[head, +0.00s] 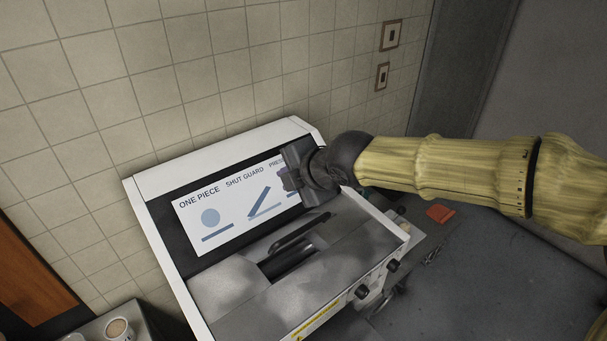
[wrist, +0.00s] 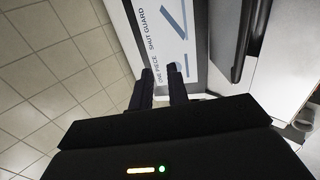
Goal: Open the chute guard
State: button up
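A white machine (head: 232,161) with a grey sloped top stands against the tiled wall. Its sign (head: 210,217) reads "ONE PIECE", "SHUT GUARD" and a partly hidden "PRESS". A dark bar-like flap, which looks like the chute guard (head: 297,233), lies along a recessed slot in the top; whether it is shut is unclear. A dark grey bar, apparently the same guard, shows in the wrist view (wrist: 249,40). My gripper (head: 287,180) is in front of the sign's right part, above and apart from the guard. In the wrist view its two fingers (wrist: 162,88) are apart with nothing between them.
Dark knobs (head: 362,292) and a yellow strip (head: 318,317) are on the machine's front. A red-orange item (head: 440,213) lies right of it on the dark worktop (head: 455,285). A cup (head: 118,328) stands at lower left. The wall (head: 90,120) is close behind.

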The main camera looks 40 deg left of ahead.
jog(key=v, duration=0.6)
jog(key=shift+s, duration=0.15)
dwell(0.5)
jog(key=w+d+f+m+t+h+b, duration=0.1)
jog(key=w+d+f+m+h+b, duration=0.25)
jog(key=d+f+m, duration=0.5)
jog(key=w+d+f+m+h+b, duration=0.25)
jog(key=w+d+f+m, duration=0.25)
jog(key=d+f, duration=0.65)
jog(key=s+d+f+m+h+b, duration=0.1)
jog(key=s+d+f+m+b, duration=0.1)
jog(key=d+f+m, duration=0.3)
jog(key=s+d+f+m+h+b, duration=0.1)
jog(key=s+d+f+m+b, duration=0.1)
jog(key=d+m, duration=0.6)
jog(key=s+d+f+m+h+b, duration=0.1)
jog(key=d+f+m+b, duration=0.3)
jog(key=d, duration=0.9)
notch_tip(320, 180, down, 4)
jog(key=s+m, duration=0.1)
jog(key=m, duration=0.2)
jog(key=shift+s+r+g+h, duration=0.2)
jog(key=shift+g+h, duration=0.1)
